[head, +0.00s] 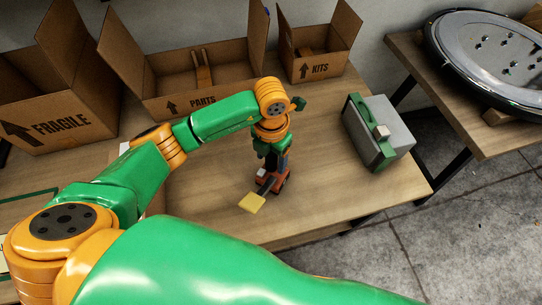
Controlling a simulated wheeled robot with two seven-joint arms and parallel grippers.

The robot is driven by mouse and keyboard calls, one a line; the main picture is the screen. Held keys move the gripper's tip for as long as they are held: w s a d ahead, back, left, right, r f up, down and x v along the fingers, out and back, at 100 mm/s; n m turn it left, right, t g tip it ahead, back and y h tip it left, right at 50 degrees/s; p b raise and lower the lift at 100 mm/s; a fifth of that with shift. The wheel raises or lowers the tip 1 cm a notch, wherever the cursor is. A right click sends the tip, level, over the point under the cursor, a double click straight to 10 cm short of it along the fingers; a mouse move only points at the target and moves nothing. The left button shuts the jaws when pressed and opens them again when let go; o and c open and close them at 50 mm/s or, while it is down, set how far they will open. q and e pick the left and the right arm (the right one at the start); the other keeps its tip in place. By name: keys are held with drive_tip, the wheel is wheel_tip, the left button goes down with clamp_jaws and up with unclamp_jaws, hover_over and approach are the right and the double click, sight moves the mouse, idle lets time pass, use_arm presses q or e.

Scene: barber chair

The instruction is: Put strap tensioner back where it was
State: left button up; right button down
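A small red-orange and dark tool (277,181), which may be the strap tensioner, is on or just above the middle of the wooden table. My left gripper (271,166) points down at its top, from the end of my green and orange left arm. The wrist and the small size hide the fingertips, so I cannot tell whether they are shut on the tool. A yellow flat piece (252,203) lies at the tool's lower left; I cannot tell whether it belongs to it. My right gripper is not in view.
Open cardboard boxes marked FRAGILE (62,125), PARTS (203,101) and KITS (320,69) stand along the back. A grey case with a green side (398,128) stands at the right. The table between is mostly clear. Another table (447,98) bears a round metal base (490,55).

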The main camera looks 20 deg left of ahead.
use_arm(q)
drive_tip(key=shift+r, duration=0.1)
drive_tip(key=shift+r, duration=0.35)
wheel_tip(320, 180, up, 12)
drive_tip(key=shift+f+p, duration=0.25)
drive_tip(key=shift+p, duration=0.05)
